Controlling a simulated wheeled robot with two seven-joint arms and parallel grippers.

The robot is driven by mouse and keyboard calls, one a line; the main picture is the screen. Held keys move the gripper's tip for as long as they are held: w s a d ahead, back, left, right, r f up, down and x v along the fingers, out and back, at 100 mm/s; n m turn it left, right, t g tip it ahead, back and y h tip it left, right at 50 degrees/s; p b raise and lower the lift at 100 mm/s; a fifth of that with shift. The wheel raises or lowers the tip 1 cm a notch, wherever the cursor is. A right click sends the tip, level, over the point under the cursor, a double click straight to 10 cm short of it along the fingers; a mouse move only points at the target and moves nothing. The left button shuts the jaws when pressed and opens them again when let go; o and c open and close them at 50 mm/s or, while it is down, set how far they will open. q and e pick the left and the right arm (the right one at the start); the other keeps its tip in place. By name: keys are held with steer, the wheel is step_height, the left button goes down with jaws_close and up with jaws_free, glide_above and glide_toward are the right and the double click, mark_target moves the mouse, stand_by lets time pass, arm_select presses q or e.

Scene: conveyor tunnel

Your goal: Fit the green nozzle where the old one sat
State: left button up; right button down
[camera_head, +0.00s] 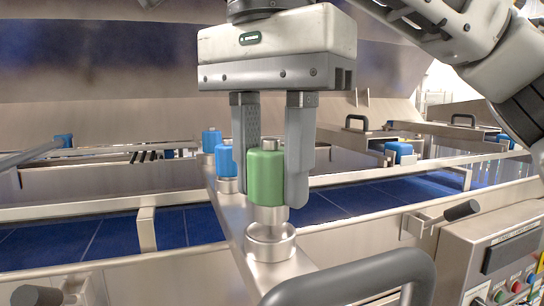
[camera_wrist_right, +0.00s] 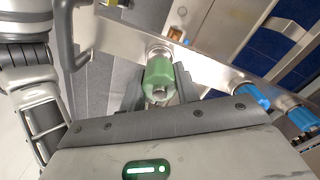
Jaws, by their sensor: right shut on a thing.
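My right gripper (camera_head: 272,190) is shut on the green nozzle (camera_head: 266,176), one finger on each side of it. The nozzle is a green cylinder with a metal cap and a metal stem below, and it stands upright. Its stem is right above the round metal socket (camera_head: 270,246) on the steel beam; I cannot tell whether the stem has entered it. The green nozzle (camera_wrist_right: 158,80) also shows in the right wrist view between the fingers, in line with the beam. My left gripper is not in view.
Blue nozzles (camera_head: 226,160) stand farther back on the same steel beam (camera_head: 232,215). A dark handle (camera_head: 350,278) curves close in front of the socket. A control box (camera_head: 500,262) with buttons is at the lower right. Blue conveyor belt (camera_head: 115,240) runs behind.

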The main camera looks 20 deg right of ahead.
mark_target(270, 139)
steer(key=shift+f+b, duration=0.8)
steer(key=shift+f, duration=0.5)
stand_by(0.4)
steer(key=c, duration=0.9)
jaws_free()
steer(key=shift+c, duration=0.2)
step_height(270, 139, up, 4)
steer(key=shift+r+p, duration=0.1)
steer(key=shift+p, duration=1)
step_height(270, 139, up, 5)
steer(key=shift+r+b, duration=0.2)
steer(key=shift+b, duration=0.1)
steer(key=shift+r, duration=1.3)
